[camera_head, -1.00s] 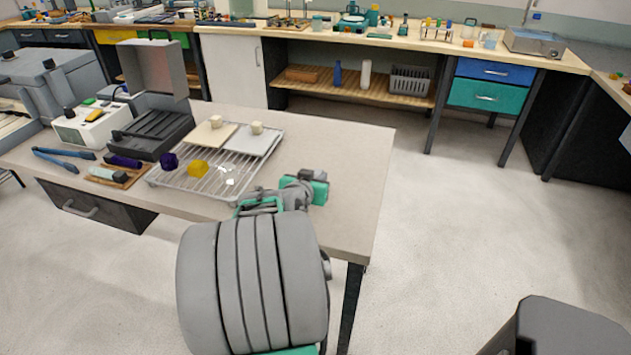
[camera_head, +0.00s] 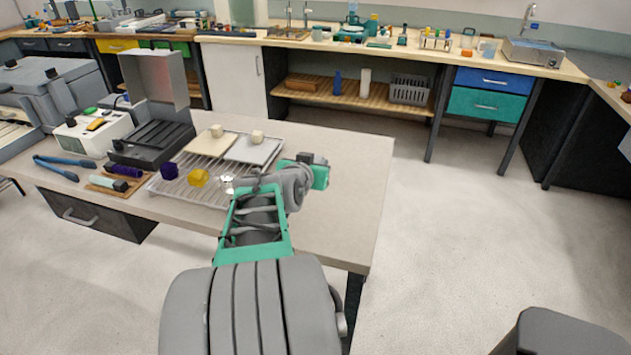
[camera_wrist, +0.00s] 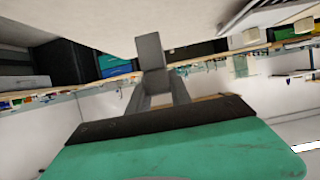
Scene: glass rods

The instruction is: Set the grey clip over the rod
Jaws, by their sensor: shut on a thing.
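In the wrist view my gripper (camera_wrist: 156,82) is shut on a small grey block-like piece, which I take to be the grey clip (camera_wrist: 149,47). It is held in the air, with the pale table top behind it. Small shiny clear pieces (camera_head: 226,182) lie on the wire rack, partly beside my arm. I cannot make out a rod clearly in either view.
The table's right end (camera_head: 355,170) is bare.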

